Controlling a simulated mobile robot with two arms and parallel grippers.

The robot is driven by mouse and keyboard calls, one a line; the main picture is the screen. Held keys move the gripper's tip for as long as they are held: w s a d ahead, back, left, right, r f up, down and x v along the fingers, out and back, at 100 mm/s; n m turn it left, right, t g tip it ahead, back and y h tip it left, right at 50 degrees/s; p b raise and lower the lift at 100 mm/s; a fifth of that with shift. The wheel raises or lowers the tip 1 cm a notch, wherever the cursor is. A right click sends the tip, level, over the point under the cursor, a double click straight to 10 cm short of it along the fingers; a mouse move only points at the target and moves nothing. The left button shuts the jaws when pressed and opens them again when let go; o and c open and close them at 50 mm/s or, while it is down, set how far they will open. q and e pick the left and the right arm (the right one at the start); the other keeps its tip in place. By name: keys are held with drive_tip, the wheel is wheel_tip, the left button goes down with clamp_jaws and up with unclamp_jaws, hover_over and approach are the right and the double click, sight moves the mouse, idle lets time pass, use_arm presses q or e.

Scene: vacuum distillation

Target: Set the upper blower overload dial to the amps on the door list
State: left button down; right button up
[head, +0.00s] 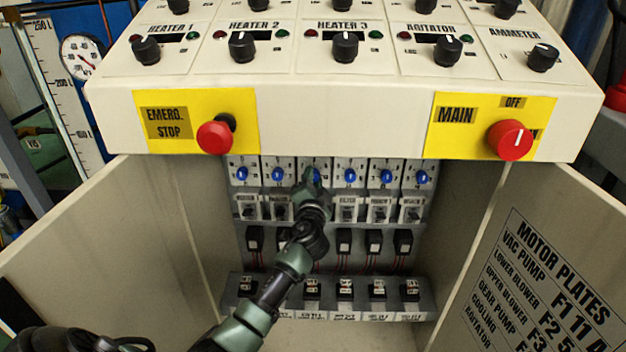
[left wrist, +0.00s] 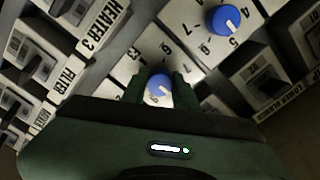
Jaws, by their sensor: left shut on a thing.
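A row of blue overload dials with white pointers and numbered white faces runs across the top of the open cabinet in the head view. My left gripper (head: 314,182) is at the third dial from the left (head: 315,173) and partly hides it. In the left wrist view the fingers of my left gripper (left wrist: 160,88) are shut on this blue dial (left wrist: 158,86), on both sides of its knob. Its exact setting is hard to read. The door list (head: 545,285), headed MOTOR PLATES, is on the right door; its upper blower amps are cut off. My right gripper is not in view.
A neighbouring blue dial (left wrist: 222,20) is close by in the wrist view. Switches (head: 347,209) sit below the dials. The console overhangs above, with a red emergency stop (head: 215,137) and red main switch (head: 509,140). Open doors flank the cabinet.

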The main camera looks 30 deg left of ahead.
use_arm(q)
drive_tip(key=c, duration=1.1)
unclamp_jaws()
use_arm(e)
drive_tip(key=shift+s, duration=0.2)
use_arm(q)
drive_tip(key=shift+s+d, duration=0.1)
drive_tip(key=v, duration=0.7)
drive_tip(key=shift+s+d, duration=0.15)
drive_tip(key=shift+s, duration=0.15)
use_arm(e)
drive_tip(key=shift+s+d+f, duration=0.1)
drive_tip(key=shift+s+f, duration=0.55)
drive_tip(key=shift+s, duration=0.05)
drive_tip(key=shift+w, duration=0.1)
